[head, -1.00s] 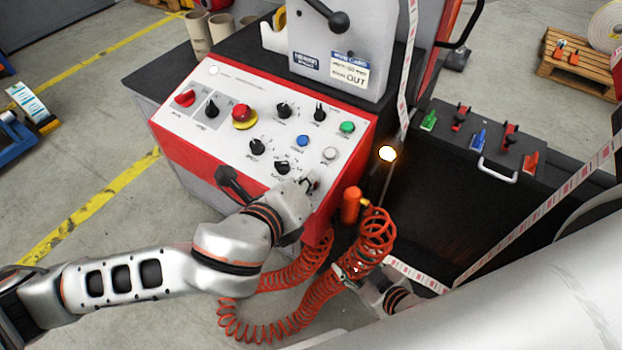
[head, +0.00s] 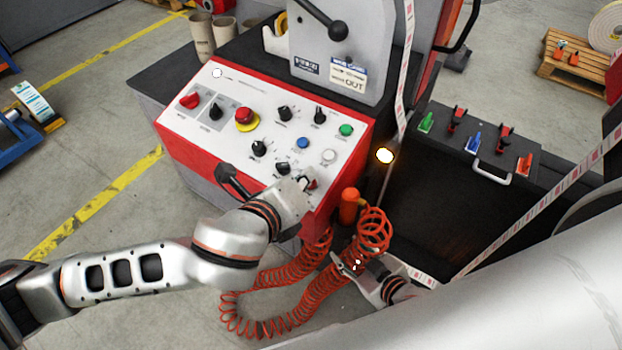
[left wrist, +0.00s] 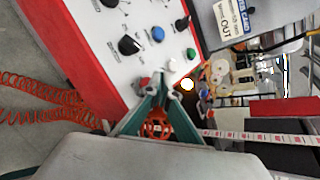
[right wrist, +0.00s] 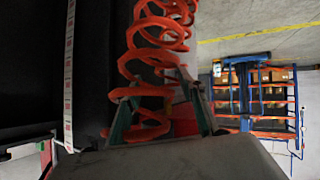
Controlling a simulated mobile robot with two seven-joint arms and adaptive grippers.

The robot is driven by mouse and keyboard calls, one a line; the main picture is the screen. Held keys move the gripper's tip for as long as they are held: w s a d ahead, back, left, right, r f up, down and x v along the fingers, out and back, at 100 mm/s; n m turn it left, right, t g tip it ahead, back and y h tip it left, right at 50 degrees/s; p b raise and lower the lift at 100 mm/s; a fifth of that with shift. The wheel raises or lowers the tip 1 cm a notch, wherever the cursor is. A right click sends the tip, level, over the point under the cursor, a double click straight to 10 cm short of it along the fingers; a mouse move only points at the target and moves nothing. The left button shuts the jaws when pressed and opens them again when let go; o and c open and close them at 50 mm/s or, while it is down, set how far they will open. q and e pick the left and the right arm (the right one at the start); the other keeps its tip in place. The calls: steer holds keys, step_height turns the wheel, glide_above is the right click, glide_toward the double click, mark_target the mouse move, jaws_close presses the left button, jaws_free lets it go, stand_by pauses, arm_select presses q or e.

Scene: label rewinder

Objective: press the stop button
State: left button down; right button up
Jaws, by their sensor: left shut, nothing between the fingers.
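The control panel (head: 222,75) has a white sloped face with a red rim. A red button (left wrist: 143,83) sits at the panel's lower right corner, below the white button (head: 329,156); in the head view my left gripper (head: 309,183) partly covers it. My left gripper is shut and empty, its fingertips (left wrist: 163,76) close beside the red button; I cannot tell whether they touch. A red mushroom button (head: 246,118) on a yellow base is higher on the panel. My right gripper (head: 350,264) is open below the panel, near the orange coiled hose; its fingers (right wrist: 158,88) are apart.
The orange coiled hose (head: 372,232) hangs in front of the panel and crosses the right wrist view (right wrist: 150,60). Black knobs, a blue button (head: 303,143) and a green button (head: 346,130) crowd the panel. A lit amber lamp (head: 385,156) stands to its right.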

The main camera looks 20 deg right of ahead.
stand_by(0.3)
arm_select(q)
steer(key=shift+a+r+p, duration=0.1)
steer(key=shift+r+p, duration=0.4)
steer(key=shift+p, duration=0.1)
steer(key=r+p, duration=0.1)
steer(key=p, duration=0.1)
steer(key=r+p, duration=0.1)
steer(key=shift+s+a+r, duration=0.25)
steer(key=shift+r, duration=0.05)
steer(key=shift+s+a+r+p, duration=0.2)
steer(key=shift+r+p, duration=0.35)
steer(key=shift+p, duration=0.4)
arm_select(e)
steer(key=shift+s+a+r, duration=0.1)
steer(key=shift+s+r, duration=0.15)
steer(key=shift+r, duration=0.4)
steer(key=shift+s+a+r, duration=0.15)
steer(key=shift+s+r, duration=0.05)
steer(key=shift+r, duration=0.45)
steer(key=shift+s+a+r, duration=0.1)
steer(key=shift+s+r, duration=0.15)
steer(key=shift+r, duration=0.4)
steer(key=shift+w+r, duration=0.15)
steer(key=shift+r, duration=0.1)
